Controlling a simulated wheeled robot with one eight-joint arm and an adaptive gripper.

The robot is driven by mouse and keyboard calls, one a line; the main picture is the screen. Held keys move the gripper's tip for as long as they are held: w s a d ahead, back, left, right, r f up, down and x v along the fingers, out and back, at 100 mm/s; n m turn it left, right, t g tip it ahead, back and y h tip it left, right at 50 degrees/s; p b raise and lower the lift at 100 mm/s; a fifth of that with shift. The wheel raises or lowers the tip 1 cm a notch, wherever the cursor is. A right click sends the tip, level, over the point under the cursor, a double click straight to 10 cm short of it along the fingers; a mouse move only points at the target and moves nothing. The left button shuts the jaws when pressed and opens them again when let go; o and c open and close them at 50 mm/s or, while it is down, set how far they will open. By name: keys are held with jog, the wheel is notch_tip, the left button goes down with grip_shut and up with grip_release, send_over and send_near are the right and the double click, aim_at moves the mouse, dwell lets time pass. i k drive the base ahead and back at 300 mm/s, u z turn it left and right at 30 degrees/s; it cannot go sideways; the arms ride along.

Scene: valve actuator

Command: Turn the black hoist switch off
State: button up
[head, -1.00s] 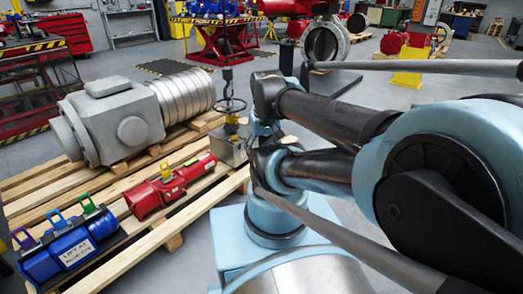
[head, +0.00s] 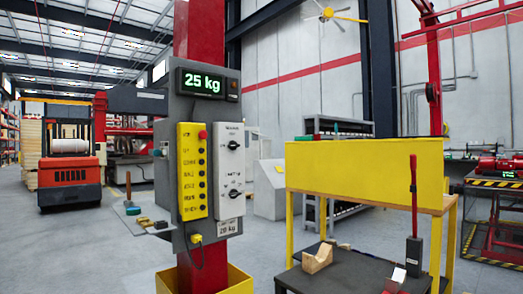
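A grey control panel (head: 168,190) is mounted on a red column (head: 208,30). A display (head: 201,83) at its top reads "25 kg" in green, with a small dark switch (head: 232,90) beside it. Below, a white switch box (head: 230,168) carries a black knob near its top (head: 233,145) and another near its bottom (head: 234,193). Their small labels are too blurred to read, so I cannot tell which is the hoist switch or its position. A yellow pendant (head: 192,170) with a red button and several black buttons hangs left of the box. My gripper is not in view.
A yellow-sided bench (head: 364,165) and a low dark table (head: 350,272) with a wooden block (head: 317,258) stand to the right. An orange forklift (head: 69,172) is at the left. Open grey floor (head: 90,245) lies in front on the left.

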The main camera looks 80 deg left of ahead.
aim_at(233, 145)
jog(key=u, duration=3.45)
jog(key=k, duration=0.45)
jog(key=z, duration=0.6)
jog(key=i, duration=1.35)
jog(key=u, duration=0.65)
